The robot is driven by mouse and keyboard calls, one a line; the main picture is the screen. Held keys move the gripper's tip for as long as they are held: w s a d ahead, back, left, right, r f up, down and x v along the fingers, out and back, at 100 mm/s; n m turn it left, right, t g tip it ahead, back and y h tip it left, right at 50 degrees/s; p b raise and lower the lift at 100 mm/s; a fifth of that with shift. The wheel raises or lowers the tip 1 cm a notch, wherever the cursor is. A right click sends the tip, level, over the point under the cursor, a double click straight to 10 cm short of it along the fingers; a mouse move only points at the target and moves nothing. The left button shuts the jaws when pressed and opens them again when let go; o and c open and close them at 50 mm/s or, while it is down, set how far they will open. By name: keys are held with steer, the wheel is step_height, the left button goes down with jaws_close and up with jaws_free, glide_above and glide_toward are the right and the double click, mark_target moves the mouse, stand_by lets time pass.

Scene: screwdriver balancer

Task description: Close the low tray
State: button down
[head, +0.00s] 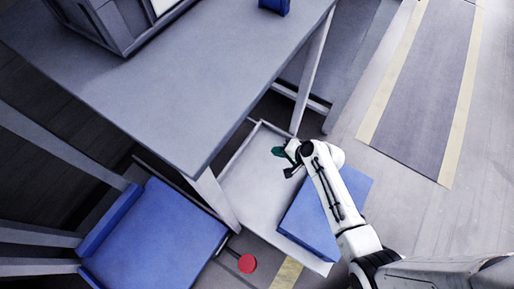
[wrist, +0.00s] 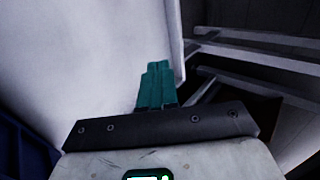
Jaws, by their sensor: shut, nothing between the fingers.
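The low tray (head: 248,190) is a pale, shallow tray standing out from under the grey table, with a thin raised rim. A blue block or panel (head: 312,222) covers its right side; I cannot tell whether it is part of the tray. My gripper (head: 278,151) has teal fingers and is over the tray's upper part, near the rim. The fingers are together and empty. In the wrist view the fingertips (wrist: 157,68) show against the tray's pale floor (wrist: 80,60), beside its rim. Contact with the tray cannot be told.
The grey table (head: 190,85) carries a grey case (head: 115,20) and a small blue object (head: 274,5). Its legs stand close to the tray. A blue chair (head: 155,240) is at lower left, with a red round object (head: 247,263) beside it. Open floor lies at right.

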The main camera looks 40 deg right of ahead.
mark_target(246, 144)
steer(key=b+x, duration=0.5)
steer(key=x, duration=0.5)
steer(key=shift+f, duration=0.15)
steer(key=shift+w+a+b, duration=0.2)
steer(key=shift+w, duration=0.3)
steer(key=shift+w+a+b, duration=0.2)
steer(key=shift+w+a, duration=0.05)
steer(key=shift+w, duration=0.3)
steer(key=shift+w+a, duration=0.3)
steer(key=shift+w, duration=0.4)
steer(key=shift+r, duration=0.25)
